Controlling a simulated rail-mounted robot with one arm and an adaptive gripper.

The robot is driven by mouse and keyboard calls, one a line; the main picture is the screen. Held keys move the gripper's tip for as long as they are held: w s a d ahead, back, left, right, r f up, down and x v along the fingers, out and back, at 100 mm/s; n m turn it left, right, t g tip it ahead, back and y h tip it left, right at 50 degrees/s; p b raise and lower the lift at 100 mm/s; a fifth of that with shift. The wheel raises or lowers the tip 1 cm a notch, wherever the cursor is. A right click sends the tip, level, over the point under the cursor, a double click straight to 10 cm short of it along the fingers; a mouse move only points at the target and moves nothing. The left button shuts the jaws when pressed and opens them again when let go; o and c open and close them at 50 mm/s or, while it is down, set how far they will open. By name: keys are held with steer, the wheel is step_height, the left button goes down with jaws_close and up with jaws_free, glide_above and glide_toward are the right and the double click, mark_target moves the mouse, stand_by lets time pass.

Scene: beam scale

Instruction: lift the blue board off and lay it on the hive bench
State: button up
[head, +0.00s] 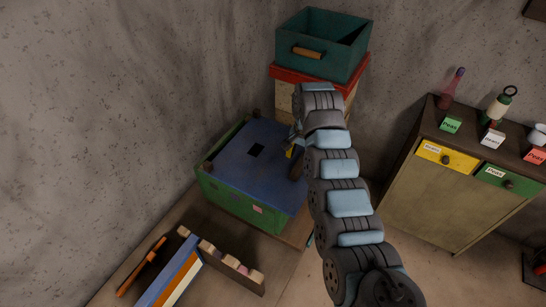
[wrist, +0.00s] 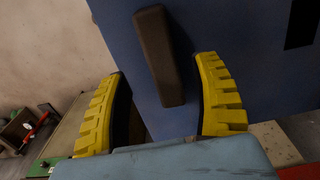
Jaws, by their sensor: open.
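The blue board (head: 235,160) lies on top of a green box (head: 240,206), with a dark square opening in it and dark brown blocks at its edges. In the wrist view the blue board (wrist: 235,50) fills much of the picture. A dark brown block (wrist: 160,60) on it stands between the two yellow fingers of my gripper (wrist: 160,68). The fingers are open, with gaps visible on both sides of the block. In the head view my gripper (head: 293,150) is at the board's right edge, partly hidden by my arm. A wooden bench top (head: 205,217) runs under and left of the box.
A teal crate (head: 340,55) stands on a red-topped box (head: 290,75) behind. Boards in blue, orange and white (head: 172,276), a notched wooden rack (head: 235,270) and an orange-handled tool (head: 140,266) occupy the front left. A cabinet (head: 430,200) with small items stands right.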

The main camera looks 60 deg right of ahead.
mark_target(301, 163)
steer(key=shift+w+d+f+p, duration=0.15)
steer(key=shift+f+p, duration=0.15)
steer(key=shift+f, duration=0.3)
steer(key=shift+f+p, duration=0.4)
steer(key=shift+f, duration=1.1)
jaws_close()
